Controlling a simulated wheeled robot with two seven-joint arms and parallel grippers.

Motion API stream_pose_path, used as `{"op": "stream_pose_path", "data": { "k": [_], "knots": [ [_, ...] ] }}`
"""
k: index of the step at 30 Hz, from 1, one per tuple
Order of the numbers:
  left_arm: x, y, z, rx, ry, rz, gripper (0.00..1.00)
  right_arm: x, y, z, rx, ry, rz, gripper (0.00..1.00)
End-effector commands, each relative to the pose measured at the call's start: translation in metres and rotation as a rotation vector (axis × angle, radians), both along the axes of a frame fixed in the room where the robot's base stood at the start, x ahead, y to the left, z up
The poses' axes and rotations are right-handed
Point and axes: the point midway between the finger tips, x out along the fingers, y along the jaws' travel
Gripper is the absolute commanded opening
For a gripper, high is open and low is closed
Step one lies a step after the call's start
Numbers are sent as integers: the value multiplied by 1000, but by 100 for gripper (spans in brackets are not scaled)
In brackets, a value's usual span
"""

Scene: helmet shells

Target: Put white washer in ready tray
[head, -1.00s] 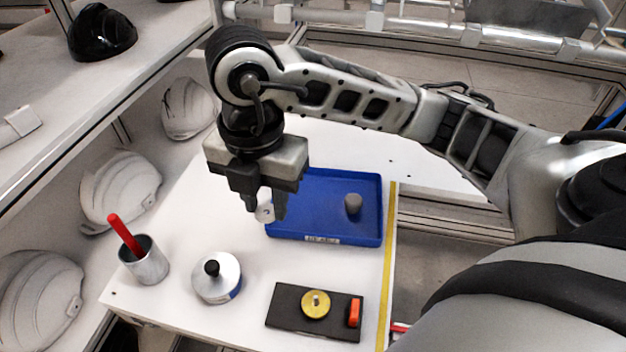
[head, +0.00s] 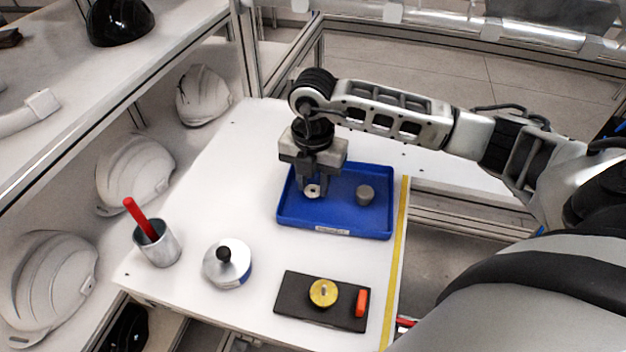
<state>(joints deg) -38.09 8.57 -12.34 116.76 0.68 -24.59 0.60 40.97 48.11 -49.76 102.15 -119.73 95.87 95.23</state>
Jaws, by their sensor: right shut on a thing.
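The white washer (head: 312,191) is a small pale ring between the fingertips of my right gripper (head: 313,188). My right gripper is shut on it, over the left part of the blue tray (head: 300,223), which has a label on its front wall. I cannot tell whether the washer touches the tray floor. A grey cylindrical piece (head: 365,195) stands in the right part of the tray. My left gripper is not in view.
A black board (head: 290,298) with a brass disc (head: 323,293) and an orange block (head: 361,303) lies in front of the tray. A silver canister (head: 226,263) and a metal cup (head: 160,250) with a red stick stand left. White helmet shells (head: 134,172) line the left shelf.

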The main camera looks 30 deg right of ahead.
Motion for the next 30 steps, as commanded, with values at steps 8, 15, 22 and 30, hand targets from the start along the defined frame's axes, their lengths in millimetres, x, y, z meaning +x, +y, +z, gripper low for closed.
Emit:
{"op": "stream_pose_path", "data": {
  "k": [8, 15, 22, 30],
  "knots": [
    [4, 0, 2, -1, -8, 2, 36, 0, 0, -5, 0, -2, 1, 18],
    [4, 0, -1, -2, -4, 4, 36, 0, 0, -8, 0, -2, 0, 43],
    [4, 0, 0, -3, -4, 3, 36, 0, 0, -8, 0, -1, 0, 51],
    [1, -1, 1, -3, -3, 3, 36, 1, 0, 10, 1, -6, -1, 51]
  ]
}}
